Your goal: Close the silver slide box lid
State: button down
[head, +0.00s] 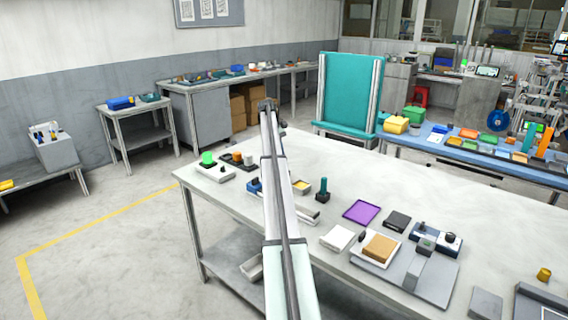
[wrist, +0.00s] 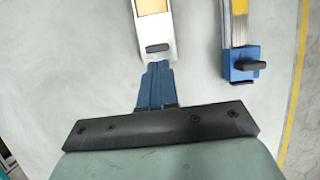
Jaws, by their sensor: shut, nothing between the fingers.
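The silver slide box (wrist: 149,37) is at the top of the wrist view, cut off by the frame edge. Its yellow inside (wrist: 152,6) shows beyond a silver plate that carries a dark handle (wrist: 157,48). In the head view the yellow inside (head: 301,186) shows just right of my arm, so the box looks uncovered there. My gripper (wrist: 158,68) has its blue fingers together and empty, just short of the box's near end, in line with the handle. I cannot tell whether they touch it. In the head view my arm hides the gripper.
A blue-ended holder (wrist: 240,63) with a dark handle stands right of the box in the wrist view. In the head view a dark green-topped knob (head: 323,187), a purple tray (head: 361,212) and a white pad (head: 337,238) lie to the right.

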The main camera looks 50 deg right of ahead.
aim_at(293, 179)
jog(key=w+r, duration=0.1)
jog(key=w, duration=0.6)
jog(key=x, duration=0.9)
jog(key=shift+s+d, duration=0.2)
jog(key=s, duration=0.2)
jog(key=shift+s+r, duration=0.15)
jog(key=shift+s, duration=0.65)
jog(key=shift+d, duration=0.1)
jog(key=s, duration=0.6)
jog(key=shift+s, duration=0.4)
